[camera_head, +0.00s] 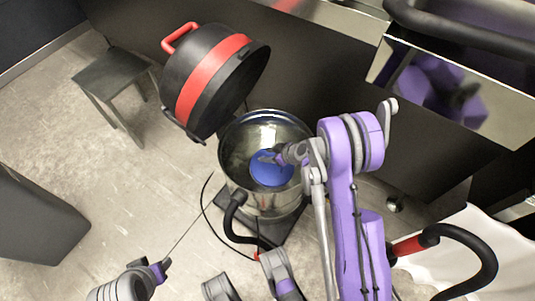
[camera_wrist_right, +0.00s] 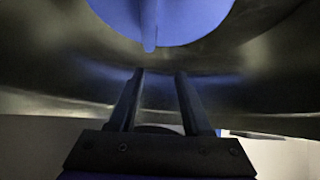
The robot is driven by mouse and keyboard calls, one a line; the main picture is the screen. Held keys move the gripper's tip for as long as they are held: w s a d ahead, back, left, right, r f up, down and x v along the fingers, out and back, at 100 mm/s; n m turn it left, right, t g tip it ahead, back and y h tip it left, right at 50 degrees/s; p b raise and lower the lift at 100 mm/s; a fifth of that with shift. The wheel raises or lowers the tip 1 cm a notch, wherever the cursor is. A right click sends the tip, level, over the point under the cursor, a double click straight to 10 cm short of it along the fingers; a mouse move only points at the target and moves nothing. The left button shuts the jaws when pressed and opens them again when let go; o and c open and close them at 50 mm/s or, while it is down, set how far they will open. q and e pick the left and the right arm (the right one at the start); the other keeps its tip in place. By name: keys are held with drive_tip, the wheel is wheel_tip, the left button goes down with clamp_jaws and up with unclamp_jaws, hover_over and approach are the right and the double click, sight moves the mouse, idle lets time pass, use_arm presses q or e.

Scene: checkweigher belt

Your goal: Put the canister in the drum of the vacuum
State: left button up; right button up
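The vacuum's metal drum (camera_head: 236,140) stands open at the centre of the head view. The canister shows as a round blue shape (camera_head: 272,173) inside the drum. In the wrist view its blue face (camera_wrist_right: 195,18) lies beyond my fingertips, with a narrow blue part hanging over its edge. My right gripper (camera_head: 268,158) reaches into the drum over the canister. Its two fingers (camera_wrist_right: 160,75) are apart with nothing between them. The canister's lower part is hidden. My left gripper (camera_head: 163,268) is low at the left, away from the drum; its fingers are too small to read.
The vacuum's black and red lid (camera_head: 210,78) is tipped open behind the drum, to the left. A black hose (camera_head: 232,215) runs down the drum's front. A grey stool (camera_head: 112,75) stands at the left. A dark counter (camera_head: 315,75) is behind.

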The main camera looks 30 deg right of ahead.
drive_tip(key=shift+r, duration=0.1)
drive_tip(key=s+a+r+m+g+h+p, duration=0.1)
drive_tip(key=s+a+r+p, duration=0.1)
drive_tip(key=s+r, duration=0.45)
drive_tip(key=s+a+r+m+g+p, duration=0.1)
drive_tip(key=s+a+r+p, duration=0.15)
drive_tip(key=r, duration=0.75)
drive_tip(key=s+r+m+h, duration=0.1)
drive_tip(key=s+r, duration=0.1)
drive_tip(key=s, duration=0.4)
drive_tip(key=s+a+r+m+g+h, duration=0.1)
drive_tip(key=s+r, duration=0.2)
drive_tip(key=s, duration=0.3)
drive_tip(key=s+a+r+m+h, duration=0.1)
drive_tip(key=s+r+m, duration=0.1)
drive_tip(key=s, duration=0.4)
drive_tip(key=shift+s+r+b, duration=0.4)
drive_tip(key=shift+a, duration=0.1)
